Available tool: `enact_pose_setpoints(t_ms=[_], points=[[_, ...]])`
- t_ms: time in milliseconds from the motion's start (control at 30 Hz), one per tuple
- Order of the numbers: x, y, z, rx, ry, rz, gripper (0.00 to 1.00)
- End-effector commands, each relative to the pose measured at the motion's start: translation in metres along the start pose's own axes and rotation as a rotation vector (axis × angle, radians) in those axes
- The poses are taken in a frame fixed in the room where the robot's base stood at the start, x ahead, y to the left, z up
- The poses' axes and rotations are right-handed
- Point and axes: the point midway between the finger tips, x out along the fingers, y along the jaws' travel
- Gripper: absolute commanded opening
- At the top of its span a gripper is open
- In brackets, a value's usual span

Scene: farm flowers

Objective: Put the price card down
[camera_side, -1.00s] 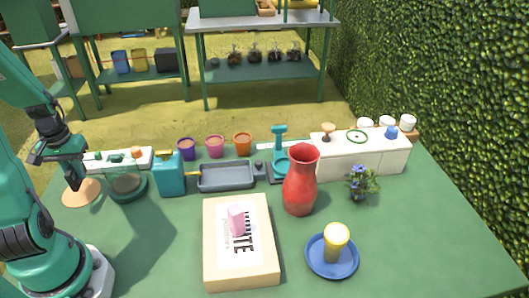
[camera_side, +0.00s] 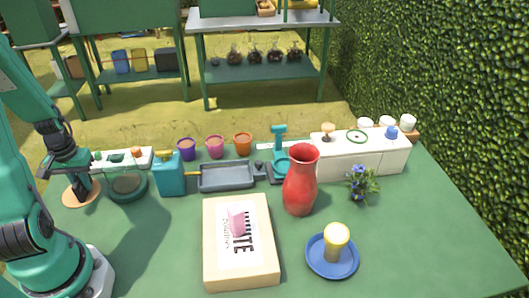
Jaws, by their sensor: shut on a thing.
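My gripper (camera_side: 84,180) is at the left, low over a round tan disc (camera_side: 73,198) on the green table. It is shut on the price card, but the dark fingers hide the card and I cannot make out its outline. I cannot tell whether the card touches the disc or the table.
A glass bowl (camera_side: 127,186) and a teal can (camera_side: 169,177) stand close right of my gripper. A pale box (camera_side: 240,273) with a pink piece (camera_side: 237,222) on it, a red vase (camera_side: 300,185) and a blue plate (camera_side: 333,274) stand farther right.

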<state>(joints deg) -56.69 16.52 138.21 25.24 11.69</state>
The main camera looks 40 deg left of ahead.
Motion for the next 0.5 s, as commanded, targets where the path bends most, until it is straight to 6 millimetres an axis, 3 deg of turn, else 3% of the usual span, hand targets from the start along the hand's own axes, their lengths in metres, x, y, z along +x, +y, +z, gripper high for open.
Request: enact_pose_setpoints(t_ms=[33, 100, 133, 500], points=[[0.0003, 0.0, 0.0, 0.0, 0.0, 0.0, 0.2], [0.0002, 0.0, 0.0001, 0.0, 0.0, 0.0, 0.34], [0.0002, 0.0, 0.0001, 0.0, 0.0, 0.0, 0.36], [-0.0011, 0.0, 0.0001, 0.0, 0.0, 0.0, 0.36]])
